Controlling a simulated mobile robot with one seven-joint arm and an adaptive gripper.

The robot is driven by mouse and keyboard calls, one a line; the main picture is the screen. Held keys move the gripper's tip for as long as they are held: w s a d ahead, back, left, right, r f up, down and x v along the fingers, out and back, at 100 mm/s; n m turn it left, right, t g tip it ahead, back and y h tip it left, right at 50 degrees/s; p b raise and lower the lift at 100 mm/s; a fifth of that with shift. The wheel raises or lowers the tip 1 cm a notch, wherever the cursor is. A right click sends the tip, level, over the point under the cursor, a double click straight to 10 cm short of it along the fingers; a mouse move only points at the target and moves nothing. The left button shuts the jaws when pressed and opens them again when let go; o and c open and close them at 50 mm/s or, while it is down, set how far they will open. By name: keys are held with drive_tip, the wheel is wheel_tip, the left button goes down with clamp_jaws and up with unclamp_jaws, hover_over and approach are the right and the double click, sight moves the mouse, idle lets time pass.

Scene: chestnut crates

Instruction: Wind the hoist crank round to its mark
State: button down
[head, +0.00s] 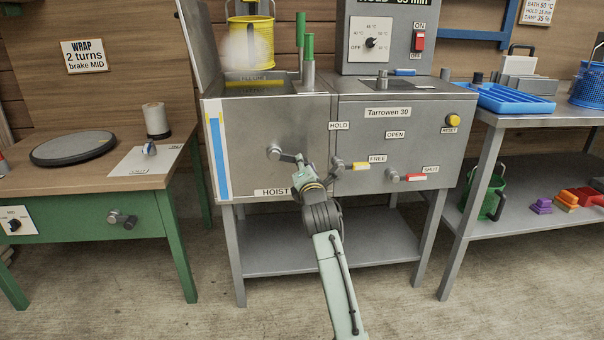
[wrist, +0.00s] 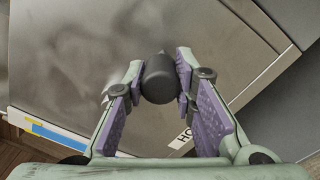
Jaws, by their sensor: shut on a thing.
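The hoist crank (head: 275,153) is on the front of the grey steel tank, above the HOIST label (head: 272,192). Its arm points right and slightly down from the hub. My gripper (head: 300,170) is at the outer end of the crank. In the wrist view the crank's dark round grip (wrist: 159,82) sits between the purple-padded fingers, which are shut on it. The crank hub is mostly hidden in the wrist view. I cannot make out the crank's mark.
A lever with a yellow end (head: 361,166) sits close right, between the HOLD (head: 339,125) and FREE (head: 377,158) labels. A yellow basket (head: 250,42) is above the tank. The floor in front is clear.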

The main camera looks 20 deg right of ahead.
drive_tip(key=shift+r+n, duration=0.4)
drive_tip(key=c, duration=1.3)
unclamp_jaws()
drive_tip(key=shift+f, duration=0.1)
drive_tip(key=shift+s, duration=0.1)
drive_tip(key=v, duration=0.7)
drive_tip(key=shift+s, duration=0.15)
